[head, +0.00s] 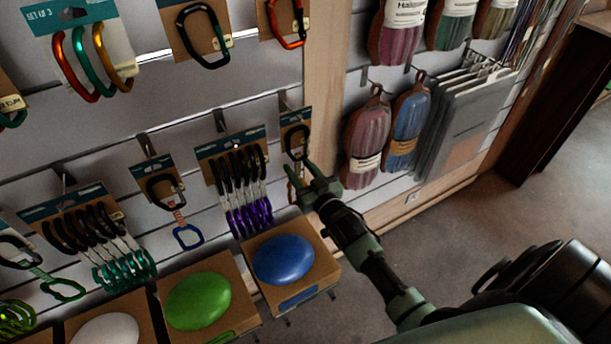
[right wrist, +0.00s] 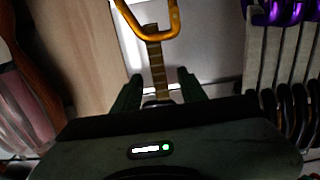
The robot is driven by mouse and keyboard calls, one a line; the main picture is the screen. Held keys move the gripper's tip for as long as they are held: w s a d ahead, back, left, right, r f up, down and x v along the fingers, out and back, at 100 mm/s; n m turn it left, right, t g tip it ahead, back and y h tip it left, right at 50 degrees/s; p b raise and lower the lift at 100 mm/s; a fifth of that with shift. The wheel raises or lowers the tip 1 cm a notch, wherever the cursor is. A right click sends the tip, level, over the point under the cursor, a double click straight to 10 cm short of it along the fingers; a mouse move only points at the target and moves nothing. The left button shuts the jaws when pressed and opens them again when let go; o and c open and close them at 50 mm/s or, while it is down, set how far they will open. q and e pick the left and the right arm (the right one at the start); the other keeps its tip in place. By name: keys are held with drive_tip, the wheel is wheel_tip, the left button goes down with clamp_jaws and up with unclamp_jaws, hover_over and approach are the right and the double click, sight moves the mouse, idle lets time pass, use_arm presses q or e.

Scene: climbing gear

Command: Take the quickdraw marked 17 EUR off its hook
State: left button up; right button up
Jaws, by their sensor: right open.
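A quickdraw with a black upper carabiner (head: 295,141) hangs on a brown card from a hook on the slatted wall. In the right wrist view, which looks upside down, its orange lower carabiner (right wrist: 150,30) and tan sling (right wrist: 157,65) show. My right gripper (head: 308,180) is open at its lower part. In the right wrist view, the sling lies between the two green fingers (right wrist: 160,85), with a finger on each side; I cannot tell whether they touch it. No price marking is legible, so I cannot confirm 17 EUR. My left gripper is not in view.
Purple quickdraws (head: 241,190) hang close at the left, with a blue-and-red one (head: 172,201) beyond. A boxed blue hold (head: 284,260) sits below. Open floor lies at the lower right.

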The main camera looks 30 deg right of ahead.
sight(297, 164)
drive_tip(key=shift+w, duration=1.9)
clamp_jaws()
drive_tip(key=shift+r, duration=0.15)
drive_tip(key=shift+r+p, duration=0.2)
drive_tip(key=shift+p, duration=0.25)
drive_tip(key=shift+s, duration=0.1)
